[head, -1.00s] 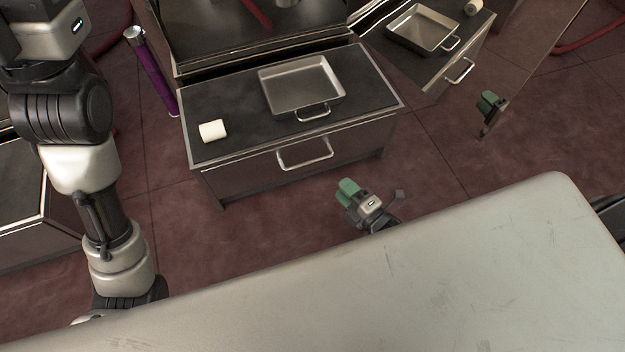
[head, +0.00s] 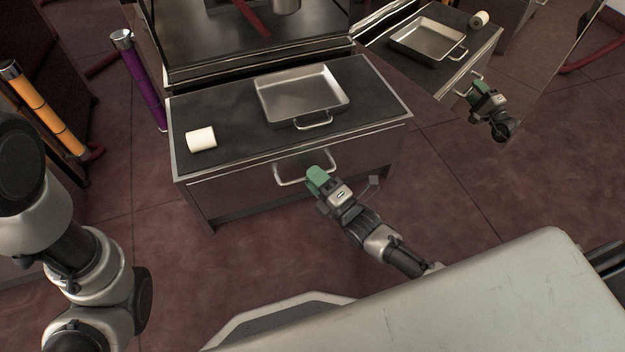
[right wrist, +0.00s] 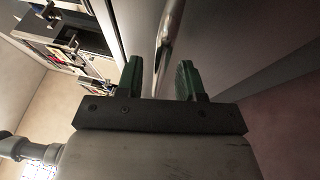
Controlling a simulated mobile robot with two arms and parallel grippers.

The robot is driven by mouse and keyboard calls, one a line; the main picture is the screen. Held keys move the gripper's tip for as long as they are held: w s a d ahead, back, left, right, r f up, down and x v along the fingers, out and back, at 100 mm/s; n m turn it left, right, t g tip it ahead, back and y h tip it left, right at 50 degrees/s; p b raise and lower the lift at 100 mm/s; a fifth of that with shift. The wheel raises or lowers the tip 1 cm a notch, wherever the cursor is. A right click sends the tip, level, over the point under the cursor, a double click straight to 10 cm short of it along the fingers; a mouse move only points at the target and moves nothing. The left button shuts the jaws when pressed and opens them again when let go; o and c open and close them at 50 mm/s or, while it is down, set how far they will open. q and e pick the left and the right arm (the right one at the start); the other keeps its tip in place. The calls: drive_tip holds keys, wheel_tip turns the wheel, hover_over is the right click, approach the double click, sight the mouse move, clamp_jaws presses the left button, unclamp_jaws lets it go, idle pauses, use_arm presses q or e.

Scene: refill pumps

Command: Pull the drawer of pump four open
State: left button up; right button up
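A low cabinet has a dark top and a wide front drawer (head: 245,190), which looks shut. Its silver bar handle (head: 290,181) sits on the front face. No pump number is readable. My right gripper (head: 314,176) is at the right part of this handle, its green fingers overlapping it in the head view. In the right wrist view the gripper (right wrist: 160,80) is open, and the handle (right wrist: 170,35) runs down into the gap between the fingers. I cannot tell whether they touch it. My left arm shows at the left of the head view, but its gripper is outside the picture.
A metal tray (head: 300,95) and a white roll (head: 201,139) rest on the cabinet top. A purple tube (head: 146,88) and an orange tube (head: 45,110) stand to the left. What looks like a mirrored cabinet and gripper shows at right. The floor before the drawer is clear.

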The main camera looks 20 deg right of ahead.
drive_tip(key=shift+w+a+r, duration=0.15)
drive_tip(key=shift+w+a, duration=0.1)
drive_tip(key=shift+w, duration=0.25)
clamp_jaws()
